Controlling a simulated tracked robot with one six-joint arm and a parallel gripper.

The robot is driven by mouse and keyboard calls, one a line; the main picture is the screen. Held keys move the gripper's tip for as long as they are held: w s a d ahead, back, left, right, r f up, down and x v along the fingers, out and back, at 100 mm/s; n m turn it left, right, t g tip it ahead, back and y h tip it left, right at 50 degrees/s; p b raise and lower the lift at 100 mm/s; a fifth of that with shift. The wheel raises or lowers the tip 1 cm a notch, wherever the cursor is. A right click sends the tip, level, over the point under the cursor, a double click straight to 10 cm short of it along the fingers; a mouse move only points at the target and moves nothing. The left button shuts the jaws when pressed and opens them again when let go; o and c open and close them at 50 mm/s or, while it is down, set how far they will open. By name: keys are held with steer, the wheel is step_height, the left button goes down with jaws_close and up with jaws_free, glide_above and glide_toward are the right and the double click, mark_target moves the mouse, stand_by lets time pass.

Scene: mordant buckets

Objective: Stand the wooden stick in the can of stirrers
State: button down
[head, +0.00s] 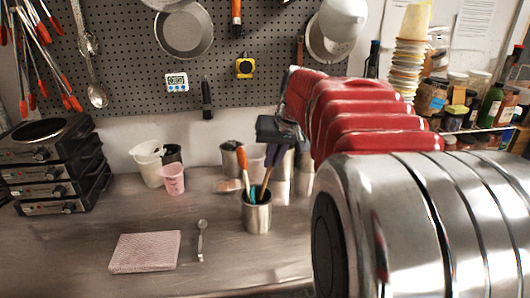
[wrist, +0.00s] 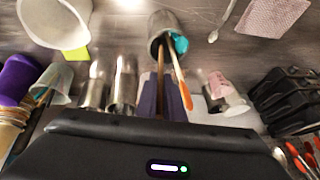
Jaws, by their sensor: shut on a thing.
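The can of stirrers (head: 257,217) is a metal can upright on the bench; it also shows at the top of the wrist view (wrist: 158,24). It holds an orange-handled stirrer (head: 245,178) and something teal. My gripper (head: 276,160) is above the can, its dark fingers pointing down. In the wrist view, my gripper (wrist: 160,104) is shut on the wooden stick (wrist: 160,66), a thin brown stick. The stick (head: 266,184) leans slightly, its lower end at the can's mouth. How deep it reaches inside is hidden.
Metal containers (head: 233,158) stand behind the can. A pink cup (head: 173,180) and white jug (head: 148,165) are to the left. A folded pink cloth (head: 145,252) and a spoon (head: 201,240) lie in front left. Stacked black hotplates (head: 52,165) stand far left.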

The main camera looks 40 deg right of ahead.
mark_target(269, 171)
steer(key=shift+s+a+f+x, duration=0.1)
steer(key=shift+s+x, duration=0.05)
steer(key=shift+x, duration=0.7)
steer(key=shift+s+a+f+x, duration=0.1)
steer(key=shift+x, duration=0.7)
steer(key=shift+s+a+x, duration=0.1)
steer(key=shift+s+x, duration=0.05)
steer(key=shift+x, duration=0.7)
steer(key=c, duration=1.8)
jaws_free()
steer(key=shift+d, duration=0.1)
steer(key=shift+r, duration=0.1)
steer(key=v, duration=1.3)
steer(key=shift+r, duration=0.25)
steer(key=shift+s, duration=0.1)
